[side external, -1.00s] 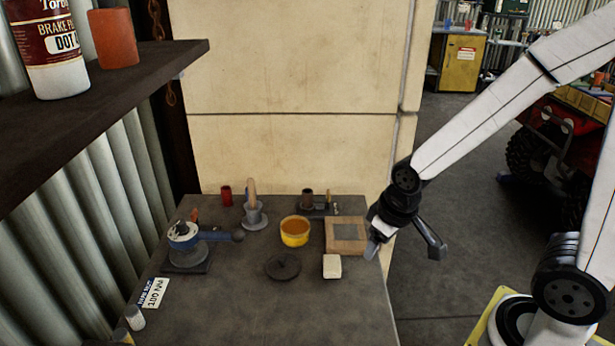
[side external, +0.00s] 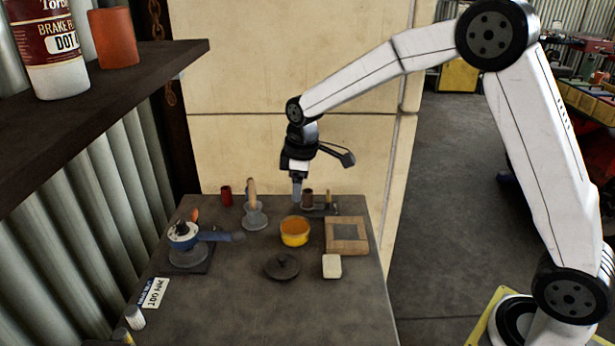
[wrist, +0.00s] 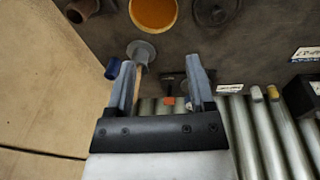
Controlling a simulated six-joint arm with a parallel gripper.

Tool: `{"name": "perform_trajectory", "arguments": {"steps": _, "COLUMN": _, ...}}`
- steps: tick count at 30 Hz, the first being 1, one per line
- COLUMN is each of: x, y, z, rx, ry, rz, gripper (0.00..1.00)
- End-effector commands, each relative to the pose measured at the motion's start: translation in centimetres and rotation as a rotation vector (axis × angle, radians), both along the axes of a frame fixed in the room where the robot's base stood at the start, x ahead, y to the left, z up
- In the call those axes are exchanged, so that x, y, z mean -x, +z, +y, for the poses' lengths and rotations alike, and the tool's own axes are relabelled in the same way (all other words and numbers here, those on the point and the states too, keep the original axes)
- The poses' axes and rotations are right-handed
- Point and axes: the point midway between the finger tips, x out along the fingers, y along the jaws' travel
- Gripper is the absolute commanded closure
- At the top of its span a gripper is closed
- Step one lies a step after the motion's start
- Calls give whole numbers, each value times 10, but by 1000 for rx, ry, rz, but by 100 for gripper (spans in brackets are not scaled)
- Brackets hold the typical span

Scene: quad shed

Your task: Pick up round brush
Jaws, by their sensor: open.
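The likely round brush (side external: 251,188) has a pale wooden handle and stands upright in a grey flanged holder (side external: 254,219) toward the back of the bench. Its bristles are hidden in the holder. In the wrist view the grey holder (wrist: 146,49) shows near the left fingertip, and a sliver of the wooden handle (wrist: 137,82) shows beside that finger. My gripper (side external: 296,192) points down, open and empty, above the back of the bench, to the right of the brush in the side view. The wrist view shows both fingers (wrist: 160,66) spread apart.
A yellow tub (side external: 295,232), dark round lid (side external: 282,266), pale block (side external: 332,266) and wooden frame (side external: 346,246) lie on the bench. A blue power tool (side external: 187,246) stands left, and a red can (side external: 226,195) behind. A shelf (side external: 100,115) overhangs at left.

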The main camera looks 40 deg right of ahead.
Motion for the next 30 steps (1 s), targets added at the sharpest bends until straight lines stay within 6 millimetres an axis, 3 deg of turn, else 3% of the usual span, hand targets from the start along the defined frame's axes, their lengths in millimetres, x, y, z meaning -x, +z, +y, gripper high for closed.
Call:
{"name": "perform_trajectory", "arguments": {"steps": 6, "x": -41, "y": 4, "z": 6, "rx": 19, "ry": 168, "rz": 24, "gripper": 31}}
{"name": "perform_trajectory", "arguments": {"steps": 15, "x": -86, "y": 7, "z": 13, "rx": 39, "ry": 402, "rz": 57, "gripper": 31}}
{"name": "perform_trajectory", "arguments": {"steps": 30, "x": -133, "y": 5, "z": 25, "rx": 55, "ry": 771, "rz": 106, "gripper": 31}}
